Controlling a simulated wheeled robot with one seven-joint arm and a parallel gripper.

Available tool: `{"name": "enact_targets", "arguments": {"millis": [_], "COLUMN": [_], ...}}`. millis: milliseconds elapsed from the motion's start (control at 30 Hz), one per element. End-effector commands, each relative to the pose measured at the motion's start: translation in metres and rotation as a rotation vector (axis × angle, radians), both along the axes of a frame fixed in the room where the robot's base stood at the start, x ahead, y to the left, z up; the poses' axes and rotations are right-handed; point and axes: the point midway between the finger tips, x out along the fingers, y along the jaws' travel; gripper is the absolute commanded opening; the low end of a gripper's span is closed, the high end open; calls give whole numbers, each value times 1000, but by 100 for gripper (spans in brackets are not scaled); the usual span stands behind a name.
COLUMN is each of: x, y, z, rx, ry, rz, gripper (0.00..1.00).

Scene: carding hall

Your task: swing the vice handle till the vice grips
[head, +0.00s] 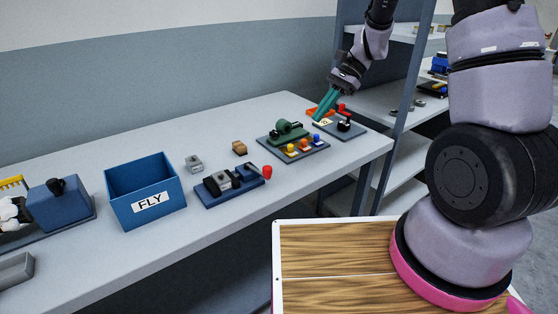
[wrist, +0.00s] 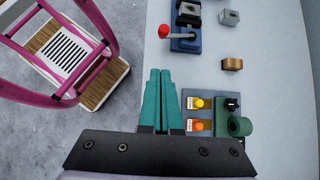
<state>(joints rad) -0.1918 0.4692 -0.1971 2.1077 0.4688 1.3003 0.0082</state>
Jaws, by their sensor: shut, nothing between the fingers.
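The vice (head: 224,181) sits on a dark blue base plate near the middle of the bench. Its handle, with a red knob (head: 267,171), points to the right, toward the bench's front edge. In the wrist view the vice (wrist: 187,14) is at the top, partly cut off, with its red handle knob (wrist: 164,31) on the left. My gripper (head: 318,117) is shut and empty. It is over the right end of the bench, well apart from the vice. The wrist view shows its teal fingers (wrist: 161,72) pressed together.
A green machine (head: 290,133) with coloured knobs stands right of the vice, near my gripper. A grey block (head: 194,163) and a brass block (head: 239,148) lie behind the vice. A blue FLY box (head: 144,191) stands to its left. Shelving with a post (head: 401,112) rises at the right.

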Motion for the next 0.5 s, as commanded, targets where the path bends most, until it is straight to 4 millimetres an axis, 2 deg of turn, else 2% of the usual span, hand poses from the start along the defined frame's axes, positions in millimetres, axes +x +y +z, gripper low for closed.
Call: {"name": "enact_targets", "arguments": {"millis": [33, 133, 367, 500], "x": [2, 6, 6, -1], "y": [3, 8, 15, 27], "z": [-18, -39, -59, -72], "rx": [3, 11, 16, 15], "ry": [44, 102, 145, 147], "rz": [-15, -43, -64, -62], "gripper": [0, 0, 0, 0]}}
